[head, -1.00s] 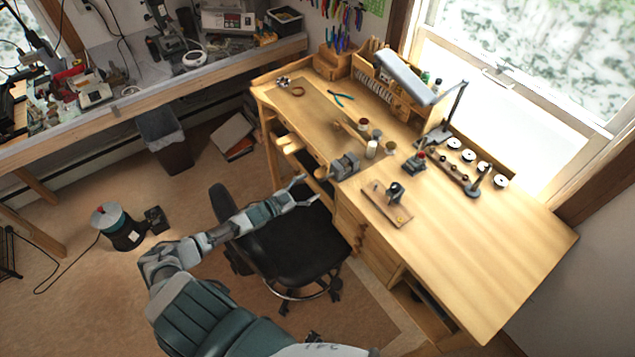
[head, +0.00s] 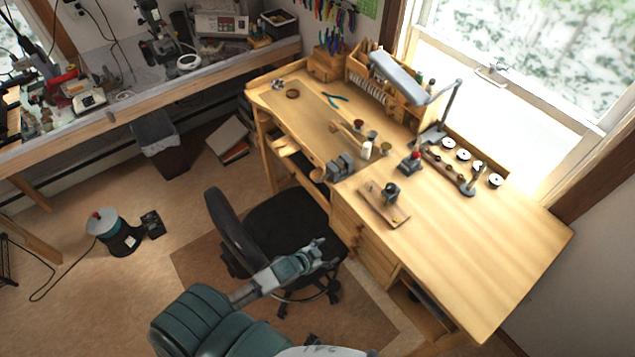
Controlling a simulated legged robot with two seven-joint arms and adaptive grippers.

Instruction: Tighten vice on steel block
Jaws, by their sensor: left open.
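A grey metal vice (head: 340,168) sits at the front edge of the wooden workbench (head: 480,240), left of its middle. A steel block cannot be made out in its jaws at this size. My left gripper (head: 327,252) is open, over the black chair seat and in front of the bench drawers. It appears below the vice in the picture, apart from it and touching nothing I can see. My right gripper is out of view.
The black office chair (head: 232,228) stands before the bench. A wooden board (head: 381,210) with a small dark tool lies right of the vice, and a small red-topped device (head: 411,162) stands behind it. The bench's right half is clear.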

